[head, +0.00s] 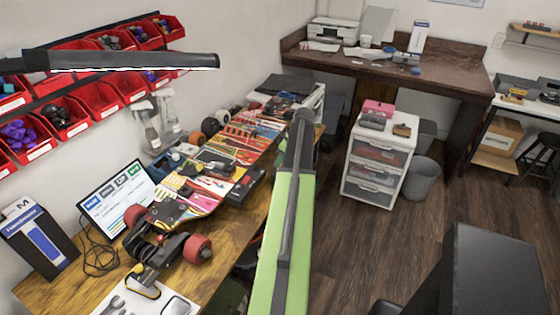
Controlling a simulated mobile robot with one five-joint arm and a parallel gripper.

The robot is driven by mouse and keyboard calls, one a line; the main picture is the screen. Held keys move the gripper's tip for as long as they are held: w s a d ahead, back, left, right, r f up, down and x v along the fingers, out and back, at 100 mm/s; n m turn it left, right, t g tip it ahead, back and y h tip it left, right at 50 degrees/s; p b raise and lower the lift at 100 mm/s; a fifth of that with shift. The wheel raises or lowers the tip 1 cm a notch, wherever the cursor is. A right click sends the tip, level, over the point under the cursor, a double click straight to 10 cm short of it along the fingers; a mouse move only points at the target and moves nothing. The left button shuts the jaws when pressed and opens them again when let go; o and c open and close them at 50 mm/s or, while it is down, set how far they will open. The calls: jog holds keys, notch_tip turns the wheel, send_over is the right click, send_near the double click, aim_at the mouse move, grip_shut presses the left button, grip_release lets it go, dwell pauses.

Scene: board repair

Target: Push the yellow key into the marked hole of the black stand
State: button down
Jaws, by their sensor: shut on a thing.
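I cannot make out the yellow key or the black stand with its marked hole for sure in the head view. A small yellow and black item (138,269) lies at the near end of the wooden workbench, but I cannot tell what it is. A long green and black bar, seemingly my arm, rises from the bottom middle and covers part of the bench's right side. No gripper fingers show, so what my gripper holds is hidden.
The wooden workbench (52,289) carries an upturned skateboard (185,200), a tablet (115,203), a boxed item (40,240) and tools. Red bins (98,93) hang on the wall. A white drawer unit (376,160) and a grey bin (421,181) stand on the floor.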

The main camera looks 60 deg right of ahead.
jog(key=shift+f+b, duration=1.55)
jog(key=shift+f, duration=0.05)
dwell(1.8)
jog(key=c, duration=1.2)
grip_release()
jog(key=shift+o, duration=0.4)
jog(key=shift+o, duration=1.2)
jog(key=shift+r, duration=0.15)
jog(key=shift+r+p, duration=1.4)
jog(key=shift+p, duration=0.15)
jog(key=shift+r, duration=0.1)
